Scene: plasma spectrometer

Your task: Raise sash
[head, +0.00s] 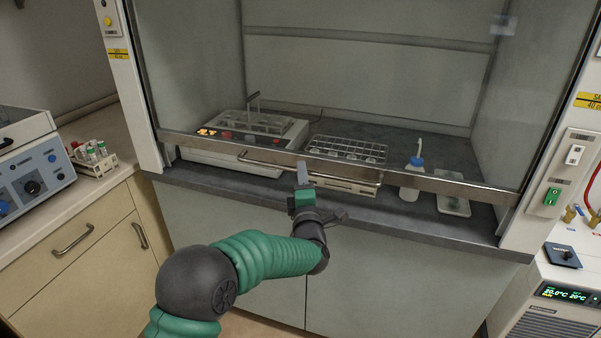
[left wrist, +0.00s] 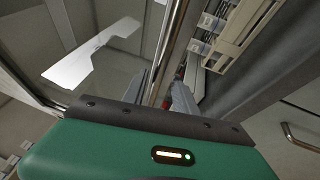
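The sash (head: 400,178) is a glass pane with a metal bottom rail across the front of the fume hood. It is low, with a gap between the rail and the dark worktop. A bar handle (head: 262,161) is on the rail's left part. My left gripper (head: 303,177) is at the middle of the rail. In the left wrist view, the rail (left wrist: 176,50) runs between the spread fingers of the gripper (left wrist: 165,88). A gap shows beside the rail, and I cannot tell whether either finger touches it. My right gripper is out of view.
Behind the sash stand an instrument (head: 245,138), a vial rack (head: 347,150), a blue-topped wash bottle (head: 414,166) and a small tray (head: 454,206). A tube rack (head: 94,160) stands left of the hood. A chiller (head: 560,296) stands at the right.

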